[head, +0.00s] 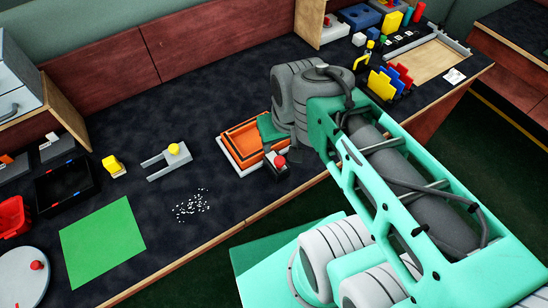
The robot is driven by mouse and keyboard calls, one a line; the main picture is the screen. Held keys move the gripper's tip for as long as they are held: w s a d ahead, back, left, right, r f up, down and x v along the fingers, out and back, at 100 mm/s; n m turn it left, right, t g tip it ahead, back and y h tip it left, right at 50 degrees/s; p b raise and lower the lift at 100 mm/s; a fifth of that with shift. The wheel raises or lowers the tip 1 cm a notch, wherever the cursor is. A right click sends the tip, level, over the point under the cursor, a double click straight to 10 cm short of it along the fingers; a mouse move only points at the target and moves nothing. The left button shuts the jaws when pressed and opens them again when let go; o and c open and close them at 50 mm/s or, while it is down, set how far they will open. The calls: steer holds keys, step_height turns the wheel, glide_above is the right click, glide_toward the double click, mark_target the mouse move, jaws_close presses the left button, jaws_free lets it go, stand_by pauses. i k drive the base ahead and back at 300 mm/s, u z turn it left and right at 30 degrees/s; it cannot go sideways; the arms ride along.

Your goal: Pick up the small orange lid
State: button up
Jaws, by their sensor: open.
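An orange rectangular piece with a raised rim (250,138) sits on a white base near the front edge of the bench, in the middle of the head view. It is the only large orange thing here; I cannot tell whether it is the small lid itself or a box with the lid on it. My grey wrist (305,95) is over its right side and hides part of it. My gripper is open below the wrist, with its fingers mostly hidden, and I see nothing held. A dark green part covers the orange piece's upper right corner.
A red knob (280,161) on a small block stands close to the front right of the orange piece. A grey fork-shaped fixture with a yellow knob (174,149), scattered white bits (191,206) and a green mat (102,243) lie left. The dark bench top behind is clear.

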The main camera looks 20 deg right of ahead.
mark_target(242, 142)
steer(key=u, duration=0.55)
steer(key=k, duration=1.3)
steer(key=u, duration=0.6)
steer(key=i, duration=1.1)
steer(key=z, duration=0.1)
